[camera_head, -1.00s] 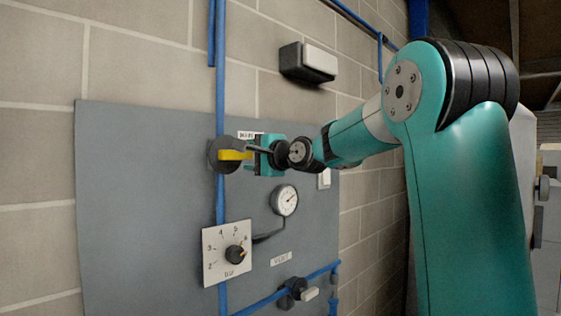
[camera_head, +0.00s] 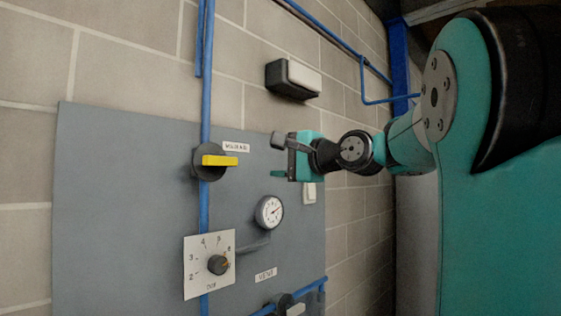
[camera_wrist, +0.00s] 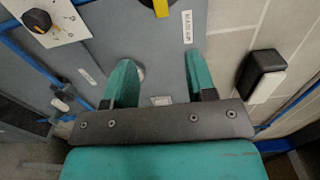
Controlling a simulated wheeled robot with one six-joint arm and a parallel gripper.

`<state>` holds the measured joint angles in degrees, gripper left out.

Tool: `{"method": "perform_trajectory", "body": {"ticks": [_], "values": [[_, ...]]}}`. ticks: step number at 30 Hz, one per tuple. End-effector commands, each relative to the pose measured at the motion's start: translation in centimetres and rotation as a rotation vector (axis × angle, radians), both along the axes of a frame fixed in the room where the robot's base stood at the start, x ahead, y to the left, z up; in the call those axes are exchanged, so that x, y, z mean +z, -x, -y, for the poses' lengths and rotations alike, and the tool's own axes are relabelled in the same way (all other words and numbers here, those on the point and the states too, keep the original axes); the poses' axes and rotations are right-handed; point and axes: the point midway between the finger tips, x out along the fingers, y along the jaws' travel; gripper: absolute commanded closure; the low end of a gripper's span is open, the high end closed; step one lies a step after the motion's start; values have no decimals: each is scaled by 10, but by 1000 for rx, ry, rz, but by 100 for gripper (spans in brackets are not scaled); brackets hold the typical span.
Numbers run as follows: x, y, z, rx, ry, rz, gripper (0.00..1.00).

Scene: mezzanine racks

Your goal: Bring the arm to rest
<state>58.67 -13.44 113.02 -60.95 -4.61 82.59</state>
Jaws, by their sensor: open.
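My gripper (camera_head: 283,156) is open and empty in the head view, in front of the grey panel (camera_head: 110,215) and to the right of the yellow valve handle (camera_head: 219,161). A clear gap separates it from the handle, which lies roughly horizontal on its dark round base. In the wrist view my gripper (camera_wrist: 160,80) shows two teal fingers spread apart with nothing between them. The yellow handle (camera_wrist: 161,7) shows at the top edge there, beyond the fingers.
A dial knob plate (camera_head: 194,275), a round gauge (camera_head: 269,212) and a lower valve (camera_head: 284,303) are on the panel. Blue pipes (camera_head: 206,110) run along it. A black and white box (camera_head: 293,79) juts from the brick wall above my gripper.

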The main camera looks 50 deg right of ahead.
Motion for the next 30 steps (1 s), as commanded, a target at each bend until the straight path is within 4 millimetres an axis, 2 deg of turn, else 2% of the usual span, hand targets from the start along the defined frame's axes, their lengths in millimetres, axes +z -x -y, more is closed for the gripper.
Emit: {"method": "perform_trajectory", "body": {"ticks": [11, 14, 17, 20, 21, 23, 24, 26, 27, 30], "values": [[0, -1, 0, 1, 1, -1, 49], [-10, -6, -11, 27, 27, -29, 49], [-38, -17, -44, 110, 114, -112, 49], [-85, -24, -98, 264, 271, -237, 49], [-107, -22, -122, 343, 350, -289, 49], [-139, -14, -158, 471, 475, -357, 49], [-160, -5, -182, 565, 559, -397, 49], [-190, 14, -214, 715, 693, -447, 49], [-210, 30, -234, 823, 783, -473, 49], [-255, 77, -272, 1098, 1003, -508, 49]]}}
